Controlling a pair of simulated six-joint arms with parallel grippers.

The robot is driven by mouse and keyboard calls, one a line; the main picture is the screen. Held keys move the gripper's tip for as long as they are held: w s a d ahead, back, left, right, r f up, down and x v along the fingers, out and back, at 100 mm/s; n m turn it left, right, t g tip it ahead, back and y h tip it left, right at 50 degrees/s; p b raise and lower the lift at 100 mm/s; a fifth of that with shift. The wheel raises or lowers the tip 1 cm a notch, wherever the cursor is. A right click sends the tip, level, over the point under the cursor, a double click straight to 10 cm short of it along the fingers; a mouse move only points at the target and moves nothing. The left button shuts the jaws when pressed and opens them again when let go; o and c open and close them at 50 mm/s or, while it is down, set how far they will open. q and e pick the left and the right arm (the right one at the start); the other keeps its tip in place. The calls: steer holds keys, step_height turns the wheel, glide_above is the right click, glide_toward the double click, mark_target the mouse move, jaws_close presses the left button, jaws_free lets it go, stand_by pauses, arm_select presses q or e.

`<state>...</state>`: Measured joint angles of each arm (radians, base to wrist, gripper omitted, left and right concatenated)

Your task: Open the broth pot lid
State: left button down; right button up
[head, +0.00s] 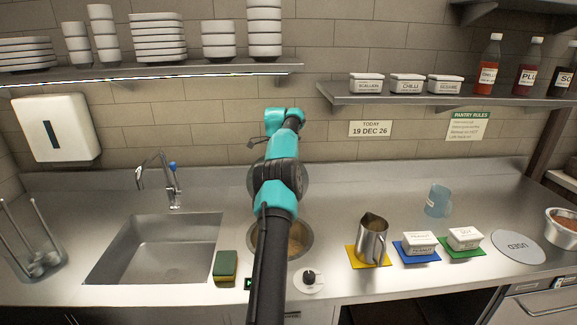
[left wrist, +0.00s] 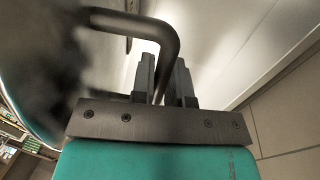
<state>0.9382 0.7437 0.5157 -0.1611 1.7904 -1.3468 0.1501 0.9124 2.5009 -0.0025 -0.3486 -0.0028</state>
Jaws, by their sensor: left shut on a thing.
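The broth pot (head: 300,240) is a round well set in the steel counter, with brown broth showing at its right side. My left arm crosses in front and hides much of it. A dark grey round lid (head: 304,180) shows partly behind my arm, beyond the well and off its opening. My left gripper (left wrist: 163,85) is shut on the dark bent lid handle (left wrist: 150,24) in the left wrist view. In the head view the fingers are mostly hidden by the arm. My right gripper is not in view.
A sink (head: 155,250) and a green-and-yellow sponge (head: 225,266) are left of the pot. A black knob (head: 309,277) sits in front. A metal pitcher (head: 371,238), labelled tubs (head: 419,243) and a blue cup (head: 438,201) stand to the right. Shelves (head: 150,73) overhang the back wall.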

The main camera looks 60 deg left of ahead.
arm_select(q)
steer(key=shift+r, duration=0.1)
steer(key=c, duration=1.1)
jaws_free()
steer(key=shift+r, duration=0.1)
